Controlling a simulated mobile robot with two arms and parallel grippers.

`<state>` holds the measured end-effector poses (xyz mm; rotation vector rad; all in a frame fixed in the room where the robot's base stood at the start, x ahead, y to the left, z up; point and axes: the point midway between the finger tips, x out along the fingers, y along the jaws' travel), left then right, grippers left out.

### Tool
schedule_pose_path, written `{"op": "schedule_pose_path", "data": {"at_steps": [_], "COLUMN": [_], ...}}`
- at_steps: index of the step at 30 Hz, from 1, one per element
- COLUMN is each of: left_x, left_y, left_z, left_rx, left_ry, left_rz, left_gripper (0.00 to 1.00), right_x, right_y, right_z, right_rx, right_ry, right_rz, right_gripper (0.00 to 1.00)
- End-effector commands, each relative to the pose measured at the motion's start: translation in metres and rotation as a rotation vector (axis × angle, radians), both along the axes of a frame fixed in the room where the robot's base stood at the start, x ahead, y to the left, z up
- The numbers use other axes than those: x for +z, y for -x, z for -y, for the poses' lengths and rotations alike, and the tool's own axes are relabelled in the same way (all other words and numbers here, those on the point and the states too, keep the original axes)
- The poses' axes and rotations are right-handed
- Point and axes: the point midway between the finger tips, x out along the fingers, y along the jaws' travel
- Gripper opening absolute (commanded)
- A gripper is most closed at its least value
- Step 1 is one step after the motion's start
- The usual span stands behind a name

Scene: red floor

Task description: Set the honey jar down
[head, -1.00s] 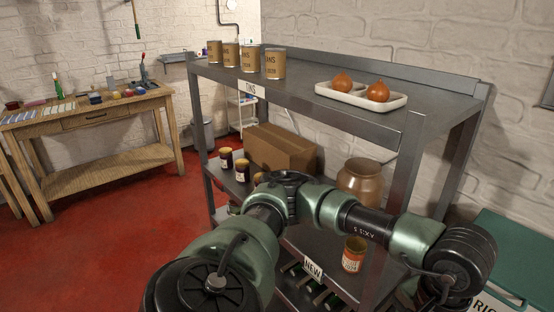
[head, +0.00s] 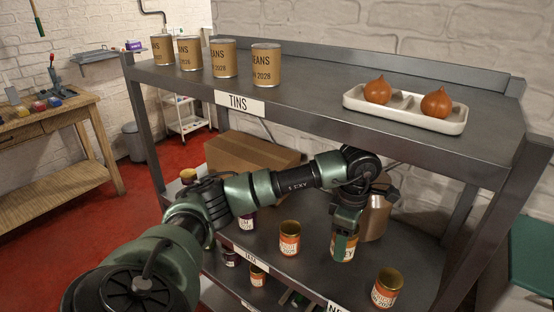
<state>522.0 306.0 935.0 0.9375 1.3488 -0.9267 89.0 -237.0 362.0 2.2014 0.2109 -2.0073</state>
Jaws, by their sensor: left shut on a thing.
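My left gripper (head: 345,236) comes down over the middle shelf and is shut on a jar, the honey jar (head: 342,254). The jar has a white and orange label, partly hidden by the gripper's fingers, with letters like "EY" showing. It is upright, at or just above the middle shelf (head: 325,262); I cannot tell whether its base touches. A similar jar with a gold lid and orange label (head: 290,239) stands to its left, and another (head: 386,288) stands nearer, to its right. My right gripper is not in view.
A brown pot (head: 376,215) stands close behind the held jar. A cardboard box (head: 250,152) is on the shelf further left. The top shelf (head: 310,98) overhangs my arm and holds several tins and a white tray (head: 405,120) with two onions. Small jars (head: 257,276) sit lower down.

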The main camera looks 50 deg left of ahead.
Motion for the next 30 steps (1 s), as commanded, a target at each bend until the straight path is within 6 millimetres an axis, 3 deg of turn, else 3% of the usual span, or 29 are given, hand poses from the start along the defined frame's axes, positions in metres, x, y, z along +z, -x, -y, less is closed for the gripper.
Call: {"op": "schedule_pose_path", "data": {"at_steps": [3,6,10,18,23,30], "left_x": [-0.006,-0.007,-0.016,-0.062,-0.073,-0.103], "left_y": [-0.006,-0.008,-0.008,-0.007,-0.008,-0.008], "left_z": [-0.016,-0.021,-0.021,-0.021,-0.021,-0.021], "left_rx": [0.185,0.254,0.266,0.262,0.261,0.261], "left_ry": [0.001,0.001,0.002,0.001,0.002,0.000], "left_rz": [-0.010,-0.014,-0.017,-0.018,-0.015,-0.017], "left_gripper": [0.00,0.00,0.00,0.00,0.00,0.00], "right_x": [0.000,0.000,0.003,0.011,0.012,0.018], "right_y": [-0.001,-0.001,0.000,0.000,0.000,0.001], "right_z": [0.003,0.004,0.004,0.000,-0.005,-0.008], "right_rx": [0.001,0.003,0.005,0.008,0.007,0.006], "right_ry": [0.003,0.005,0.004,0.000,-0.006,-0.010], "right_rz": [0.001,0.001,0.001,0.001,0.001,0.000], "right_gripper": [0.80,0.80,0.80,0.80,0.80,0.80]}}
